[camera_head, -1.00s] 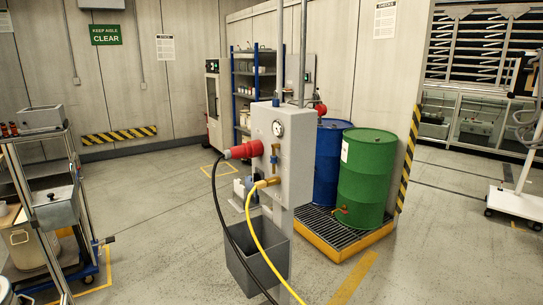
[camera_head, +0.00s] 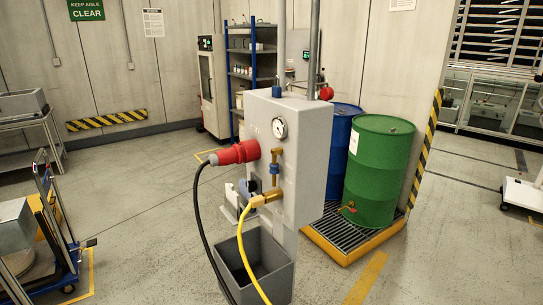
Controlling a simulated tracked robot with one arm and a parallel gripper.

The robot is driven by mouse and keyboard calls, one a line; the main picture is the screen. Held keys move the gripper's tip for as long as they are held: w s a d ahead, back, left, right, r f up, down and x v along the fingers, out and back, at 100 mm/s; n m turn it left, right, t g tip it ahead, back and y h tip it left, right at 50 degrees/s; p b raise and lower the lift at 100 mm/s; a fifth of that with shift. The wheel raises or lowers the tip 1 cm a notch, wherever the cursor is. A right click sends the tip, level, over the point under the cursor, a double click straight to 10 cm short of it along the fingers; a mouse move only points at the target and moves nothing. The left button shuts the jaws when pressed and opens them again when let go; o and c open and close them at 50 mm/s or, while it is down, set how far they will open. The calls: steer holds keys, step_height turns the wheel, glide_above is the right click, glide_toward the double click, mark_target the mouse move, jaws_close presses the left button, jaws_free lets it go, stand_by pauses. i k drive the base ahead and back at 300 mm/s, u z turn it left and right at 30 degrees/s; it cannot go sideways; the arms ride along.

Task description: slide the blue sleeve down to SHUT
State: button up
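A grey pump box (camera_head: 305,150) stands on a post in the middle of the view. On its left face is a brass fitting with a small blue sleeve (camera_head: 274,169), above a brass coupling (camera_head: 268,198) with a yellow hose (camera_head: 249,240). Any SHUT marking is too small to read. A red plug (camera_head: 236,153) with a black cable sits to the left of the sleeve. A round gauge (camera_head: 279,128) is above it. My gripper is not in view.
A green drum (camera_head: 376,170) and a blue drum (camera_head: 340,140) stand on a yellow-edged grate (camera_head: 345,243) behind right. A blue-framed cart (camera_head: 60,235) is at left.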

mark_target(274, 171)
steer(key=k, duration=0.65)
steer(key=u, duration=0.3)
steer(key=i, duration=1.65)
steer(key=z, duration=0.4)
